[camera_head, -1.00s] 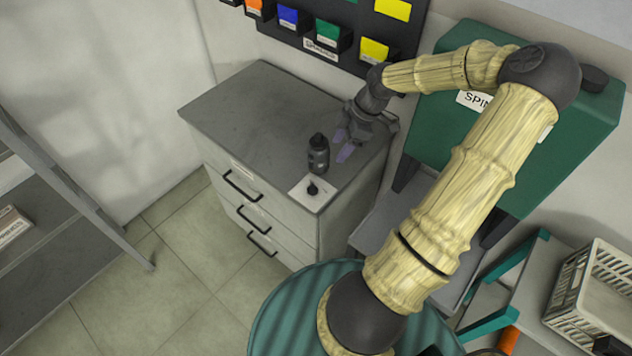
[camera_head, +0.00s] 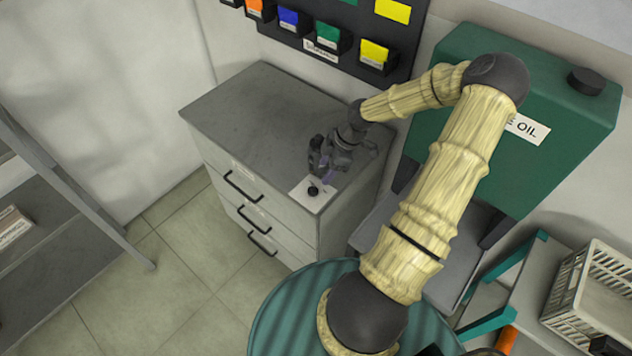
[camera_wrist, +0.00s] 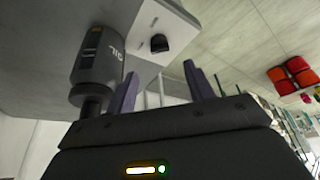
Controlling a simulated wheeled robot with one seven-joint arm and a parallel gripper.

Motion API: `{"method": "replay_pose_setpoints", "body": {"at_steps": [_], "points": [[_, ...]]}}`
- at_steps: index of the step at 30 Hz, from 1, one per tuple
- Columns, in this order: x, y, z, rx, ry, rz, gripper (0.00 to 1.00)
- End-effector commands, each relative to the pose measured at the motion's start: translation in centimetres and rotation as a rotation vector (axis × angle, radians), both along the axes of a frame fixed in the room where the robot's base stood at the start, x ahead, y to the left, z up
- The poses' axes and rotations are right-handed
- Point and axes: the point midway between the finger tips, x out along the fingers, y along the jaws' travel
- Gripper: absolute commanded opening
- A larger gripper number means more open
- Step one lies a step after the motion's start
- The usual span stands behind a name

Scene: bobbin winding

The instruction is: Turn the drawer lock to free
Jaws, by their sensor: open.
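The lock knob (camera_head: 313,190) is small and black. It sits on a white plate (camera_head: 304,199) at the front right corner of the grey drawer cabinet top. It also shows in the wrist view (camera_wrist: 159,43), ahead of the fingers. My gripper (camera_head: 329,175) is open and empty, with its purple fingers just behind the knob and apart from it. In the wrist view the gripper (camera_wrist: 160,72) has the knob roughly between its finger directions. The plate's markings are too small to read.
A dark oil bottle (camera_head: 315,157) stands close beside my gripper, left of its fingers in the wrist view (camera_wrist: 98,60). The cabinet top (camera_head: 255,105) is otherwise clear. A green oil tank (camera_head: 560,115) stands to the right. Coloured bins (camera_head: 328,37) hang on the wall behind.

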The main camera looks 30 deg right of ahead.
Motion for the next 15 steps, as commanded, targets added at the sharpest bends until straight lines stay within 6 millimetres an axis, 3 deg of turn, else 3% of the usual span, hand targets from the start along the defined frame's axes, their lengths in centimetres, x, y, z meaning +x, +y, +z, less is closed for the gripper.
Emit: {"method": "replay_pose_setpoints", "body": {"at_steps": [9, 15], "points": [[0.9, 2.1, -5.1, 0.002, 0.002, 0.003, 0.53], [1.2, 2.7, -7.1, 0.0, 0.001, 0.0, 0.53]]}}
